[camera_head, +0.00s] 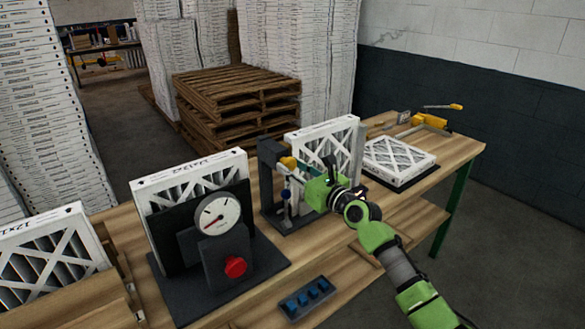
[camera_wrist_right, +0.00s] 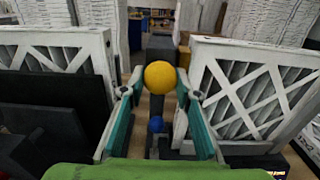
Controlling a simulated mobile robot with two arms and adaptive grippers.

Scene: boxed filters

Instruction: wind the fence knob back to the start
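A dark fixture (camera_head: 270,178) stands at the middle of the workbench. It carries a yellow ball knob (camera_head: 288,162) on top and a smaller blue knob (camera_head: 287,194) lower down. My green right gripper (camera_head: 298,167) reaches to the yellow knob from the right. In the right wrist view the yellow knob (camera_wrist_right: 160,77) sits between the teal fingertips (camera_wrist_right: 160,80), which appear to touch it on both sides. The blue knob (camera_wrist_right: 156,124) shows below it, between the fingers and apart from them. My left gripper is not in view.
A gauge stand (camera_head: 228,255) with a red button and a boxed filter (camera_head: 190,185) are left of the fixture. Another filter (camera_head: 325,140) stands behind it, and one lies flat (camera_head: 398,160) at right. A blue-button panel (camera_head: 306,298) is on the near edge.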

